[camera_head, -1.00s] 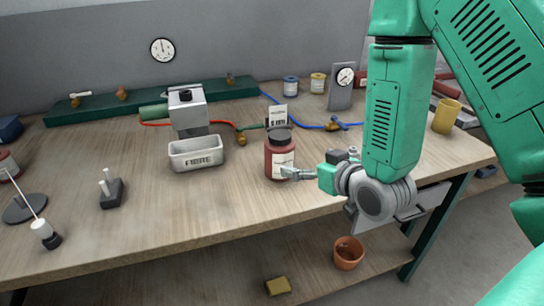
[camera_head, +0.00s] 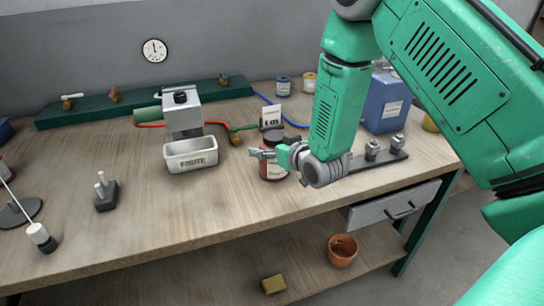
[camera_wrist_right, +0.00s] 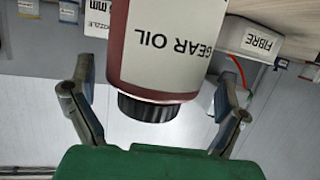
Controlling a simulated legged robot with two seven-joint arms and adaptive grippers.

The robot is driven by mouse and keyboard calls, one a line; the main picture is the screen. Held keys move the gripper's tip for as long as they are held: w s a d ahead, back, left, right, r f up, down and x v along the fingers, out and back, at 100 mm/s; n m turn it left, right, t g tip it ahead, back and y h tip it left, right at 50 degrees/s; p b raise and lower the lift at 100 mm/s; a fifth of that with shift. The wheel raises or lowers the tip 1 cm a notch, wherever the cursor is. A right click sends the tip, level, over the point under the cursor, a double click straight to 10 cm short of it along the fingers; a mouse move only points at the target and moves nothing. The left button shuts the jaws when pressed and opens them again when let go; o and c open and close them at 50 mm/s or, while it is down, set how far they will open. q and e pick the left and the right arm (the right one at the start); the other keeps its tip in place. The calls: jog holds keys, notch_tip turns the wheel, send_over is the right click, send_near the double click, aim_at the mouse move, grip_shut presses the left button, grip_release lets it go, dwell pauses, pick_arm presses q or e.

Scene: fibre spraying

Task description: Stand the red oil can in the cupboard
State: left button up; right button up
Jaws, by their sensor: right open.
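The red oil can (camera_head: 274,171), with a black cap and a white label, stands upright on the workbench. In the right wrist view the can (camera_wrist_right: 118,45) appears upside down, with "GEAR OIL" on its label. My right gripper (camera_head: 262,153) is at the can's upper part and hides some of it in the head view. In the wrist view the right gripper's fingers (camera_wrist_right: 152,98) are open, one on each side of the can and cap, with gaps visible. My left gripper is not in view. I see no cupboard in these frames.
A white fibre tray (camera_head: 190,163) under a grey dispenser (camera_head: 183,115) stands left of the can. A small sign (camera_head: 271,115) is behind it. A blue container (camera_head: 386,103) and a rack of metal parts (camera_head: 373,155) are to the right. Bench space in front is clear.

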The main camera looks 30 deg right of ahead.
jog(key=shift+w+d+f, duration=0.1)
jog(key=shift+w+f, duration=0.05)
jog(key=shift+w, duration=0.2)
jog(key=shift+d, duration=0.3)
jog(key=shift+c, duration=1.1)
jog(key=shift+s+d+f, duration=0.1)
jog(key=shift+d, duration=0.1)
jog(key=c, duration=1.3)
jog(key=shift+a, duration=0.2)
jog(key=shift+a, duration=0.1)
